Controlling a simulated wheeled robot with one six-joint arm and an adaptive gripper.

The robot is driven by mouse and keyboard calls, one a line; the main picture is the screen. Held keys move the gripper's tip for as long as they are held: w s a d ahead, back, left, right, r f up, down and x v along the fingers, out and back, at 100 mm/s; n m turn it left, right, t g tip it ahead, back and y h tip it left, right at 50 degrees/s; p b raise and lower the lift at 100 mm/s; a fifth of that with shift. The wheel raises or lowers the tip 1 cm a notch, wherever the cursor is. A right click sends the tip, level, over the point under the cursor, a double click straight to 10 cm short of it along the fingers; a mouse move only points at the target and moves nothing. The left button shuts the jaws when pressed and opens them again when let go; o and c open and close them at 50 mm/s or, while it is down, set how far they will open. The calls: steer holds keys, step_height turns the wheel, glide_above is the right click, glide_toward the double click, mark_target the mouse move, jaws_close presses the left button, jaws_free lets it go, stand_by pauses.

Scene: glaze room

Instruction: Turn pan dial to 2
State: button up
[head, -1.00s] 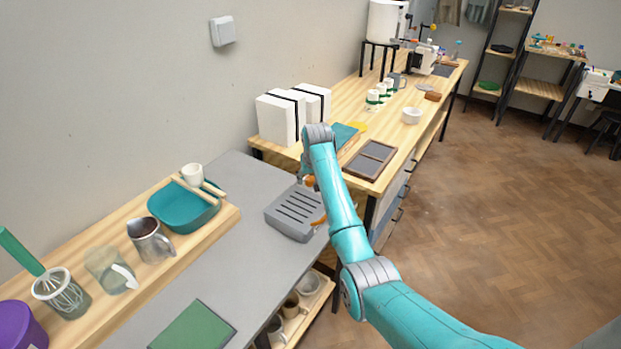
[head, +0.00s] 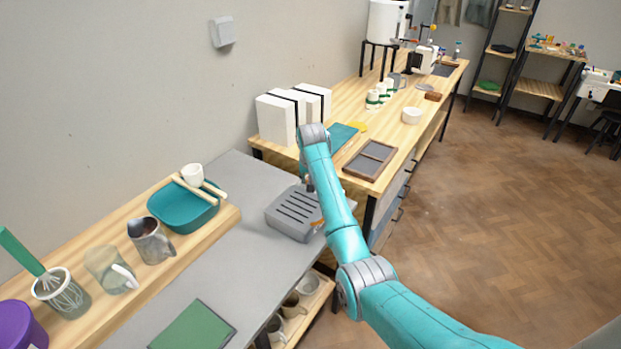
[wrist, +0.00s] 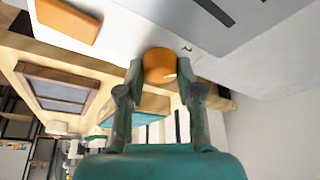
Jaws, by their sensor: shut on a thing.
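The pan (head: 288,226) is a grey slotted box on the grey worktop in the head view. Its orange dial (wrist: 158,62) sits between the fingertips in the wrist view, with a small pale mark on its edge. My gripper (wrist: 160,76) is shut on the dial, one finger on each side. In the head view my arm hides the dial and most of the gripper. A flat orange part (wrist: 68,18) of the pan shows at the upper left of the wrist view. I cannot read any number or the dial's setting.
White boxes (head: 273,120), a teal book and a dark framed tray (head: 370,160) stand on the wooden bench behind. A wooden board with a teal dish (head: 182,210), a metal jug and cups lies to the left.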

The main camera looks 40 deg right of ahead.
steer(key=m, duration=0.2)
steer(key=m+g+h, duration=0.1)
steer(key=m, duration=0.2)
steer(key=shift+w+a+m+g, duration=0.1)
steer(key=shift+a+m+g, duration=0.05)
steer(key=shift+m+g, duration=0.15)
steer(key=shift+m+g+h, duration=0.5)
steer(key=shift+m+g, duration=0.3)
steer(key=shift+m, duration=1.4)
steer(key=shift+f, duration=0.1)
steer(key=o, duration=1.1)
steer(key=shift+o, duration=0.2)
steer(key=v, duration=1.2)
